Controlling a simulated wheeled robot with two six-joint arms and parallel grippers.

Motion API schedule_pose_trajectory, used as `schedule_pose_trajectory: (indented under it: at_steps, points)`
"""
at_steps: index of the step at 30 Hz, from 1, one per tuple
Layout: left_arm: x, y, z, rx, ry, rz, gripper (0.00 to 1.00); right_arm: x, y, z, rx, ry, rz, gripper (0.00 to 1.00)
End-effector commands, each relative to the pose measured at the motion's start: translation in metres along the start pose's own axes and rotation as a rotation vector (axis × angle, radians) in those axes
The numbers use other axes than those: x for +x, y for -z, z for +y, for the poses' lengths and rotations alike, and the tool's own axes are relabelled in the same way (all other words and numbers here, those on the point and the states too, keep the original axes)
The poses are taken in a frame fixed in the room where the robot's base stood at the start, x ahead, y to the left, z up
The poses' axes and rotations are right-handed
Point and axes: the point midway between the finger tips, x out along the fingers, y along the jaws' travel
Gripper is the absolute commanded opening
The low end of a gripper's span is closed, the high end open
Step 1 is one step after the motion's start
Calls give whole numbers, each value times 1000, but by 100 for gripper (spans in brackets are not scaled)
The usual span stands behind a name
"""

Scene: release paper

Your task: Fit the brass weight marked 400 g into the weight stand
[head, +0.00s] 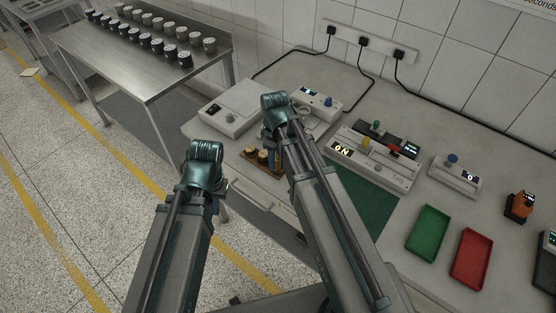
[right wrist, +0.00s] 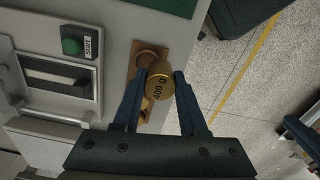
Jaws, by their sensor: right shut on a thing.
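The brass weight marked 400 g (right wrist: 159,88) is between the fingers of my right gripper (right wrist: 160,78), which is shut on it. The marked face is toward the right wrist camera. The wooden weight stand (right wrist: 137,72) is behind the weight in that view, with a round brown spot beyond it and another brass piece (right wrist: 146,106) below, partly hidden. I cannot tell whether the weight touches the stand. In the head view the stand (head: 265,173) is at the bench's front-left edge, below my right gripper (head: 268,143). My left gripper (head: 207,150) is left of it, its fingers hidden.
A white balance-like box (head: 230,108) stands behind the stand; a device with a green button (right wrist: 72,46) is beside it in the wrist view. Green (head: 428,233) and red (head: 471,258) trays lie right. A metal table (head: 85,50) with several dark-lidded jars stands back left.

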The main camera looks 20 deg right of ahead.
Motion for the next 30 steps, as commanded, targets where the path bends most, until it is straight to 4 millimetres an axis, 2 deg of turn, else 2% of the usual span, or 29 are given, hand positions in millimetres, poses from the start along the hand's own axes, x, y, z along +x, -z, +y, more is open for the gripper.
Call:
schedule_pose_trajectory:
  at_steps: [4, 6, 11, 25, 26, 30]
  points:
    - [3, 0, 0, 0, 0, 0, 0, 3, 9, 19, 0, 0, 0, 0]
    - [19, 1, 2, 0, 0, 0, 0, 19, 5, 18, -2, 0, 0, 0]
    - [38, 2, 4, 0, 0, 0, 0, 38, 0, 22, -5, 0, 0, 0]
    - [42, 3, 4, 0, 0, 0, 0, 42, -1, 23, -6, 0, 0, 0]
    - [41, 2, 4, 0, 0, 0, 0, 41, -1, 23, -6, 0, 0, 46]
    - [40, 2, 4, 0, 0, 0, 0, 40, -1, 23, -6, 0, 0, 71]
